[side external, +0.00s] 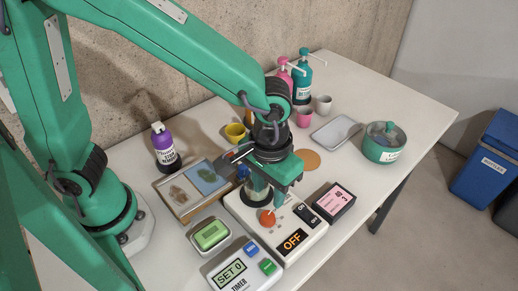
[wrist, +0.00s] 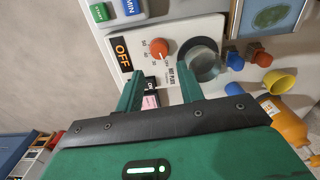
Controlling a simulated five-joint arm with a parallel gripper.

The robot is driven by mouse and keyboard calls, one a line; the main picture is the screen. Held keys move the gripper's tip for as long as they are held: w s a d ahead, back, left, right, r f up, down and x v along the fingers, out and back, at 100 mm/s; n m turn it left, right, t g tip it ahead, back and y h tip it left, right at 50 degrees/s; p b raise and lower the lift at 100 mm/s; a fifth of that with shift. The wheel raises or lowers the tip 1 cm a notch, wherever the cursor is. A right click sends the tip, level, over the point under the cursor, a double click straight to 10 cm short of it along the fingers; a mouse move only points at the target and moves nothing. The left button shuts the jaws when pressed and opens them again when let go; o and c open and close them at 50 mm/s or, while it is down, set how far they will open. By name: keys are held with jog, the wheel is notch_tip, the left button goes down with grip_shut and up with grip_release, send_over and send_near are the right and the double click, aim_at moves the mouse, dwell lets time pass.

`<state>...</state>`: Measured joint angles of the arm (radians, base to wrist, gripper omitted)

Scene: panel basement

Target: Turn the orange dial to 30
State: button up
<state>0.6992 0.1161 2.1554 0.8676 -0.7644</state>
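The orange dial (side external: 267,217) sits on a white hot plate panel (side external: 300,240) beside an "OFF" display (side external: 292,242). In the wrist view the round dial (wrist: 159,48) lies beyond and between my fingers, with small printed numbers around it. Its pointer is too small to read. My gripper (side external: 276,204) hangs just above and behind the dial in the side view. In the wrist view my gripper (wrist: 159,80) has its two fingers wide apart with nothing between the tips. Whether a finger touches the dial cannot be told.
A glass beaker (wrist: 203,58) stands on the plate close beside the dial. A black on/off switch (side external: 306,213) and a pink-screened box (side external: 334,201) are to the right. A timer showing "SET 0" (side external: 232,273) is in front. A picture tray (side external: 192,190) lies left.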

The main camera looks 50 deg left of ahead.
aim_at(268, 216)
jog(key=shift+f, duration=0.2)
jog(key=shift+f, duration=3.75)
jog(key=shift+c, duration=0.5)
jog(key=c, duration=0.6)
